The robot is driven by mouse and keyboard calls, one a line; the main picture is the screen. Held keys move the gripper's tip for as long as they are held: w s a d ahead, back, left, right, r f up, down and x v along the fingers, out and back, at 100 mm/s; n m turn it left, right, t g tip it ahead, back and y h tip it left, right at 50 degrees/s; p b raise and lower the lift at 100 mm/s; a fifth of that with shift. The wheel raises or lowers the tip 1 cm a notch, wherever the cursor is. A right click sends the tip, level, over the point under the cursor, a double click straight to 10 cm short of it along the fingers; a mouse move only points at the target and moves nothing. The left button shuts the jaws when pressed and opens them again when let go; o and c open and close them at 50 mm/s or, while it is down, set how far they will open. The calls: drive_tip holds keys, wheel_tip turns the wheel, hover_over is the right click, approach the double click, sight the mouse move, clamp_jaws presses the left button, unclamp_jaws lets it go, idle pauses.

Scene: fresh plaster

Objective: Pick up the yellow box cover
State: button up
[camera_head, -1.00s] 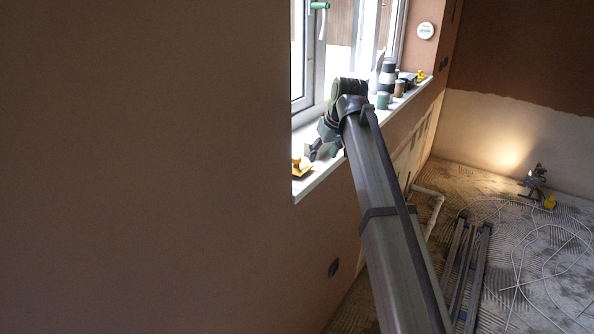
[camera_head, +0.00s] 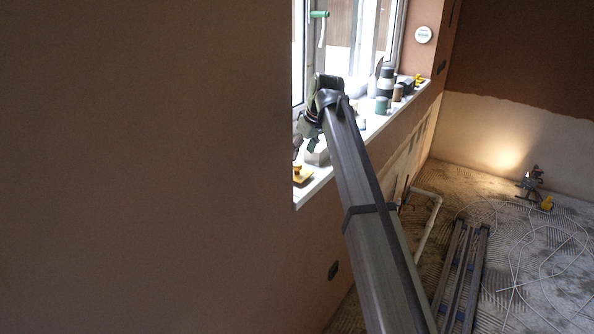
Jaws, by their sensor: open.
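A small yellow piece (camera_head: 302,174) with a darker part on it lies on the near end of the white window sill. It may be the yellow box cover, but it is too small to tell. My gripper (camera_head: 304,147) is open at the end of my long arm, close above the sill and just above the yellow piece in the picture. I see no contact between them. Its left part is close to the wall edge, and its fingers are small and dark. Another yellow thing (camera_head: 419,79) lies at the sill's far end.
A pale grey block (camera_head: 318,154) stands on the sill beside my gripper. Farther along are a green can (camera_head: 382,106), a brown pot (camera_head: 397,92) and a dark stack (camera_head: 386,81). The window (camera_head: 340,45) and plaster wall (camera_head: 150,170) bound the sill. Rails and cable lie on the floor.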

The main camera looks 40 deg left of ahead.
sight(298, 164)
drive_tip(key=shift+p+x, duration=1.55)
drive_tip(key=shift+x, duration=2.15)
drive_tip(key=shift+w+d, duration=0.1)
clamp_jaws()
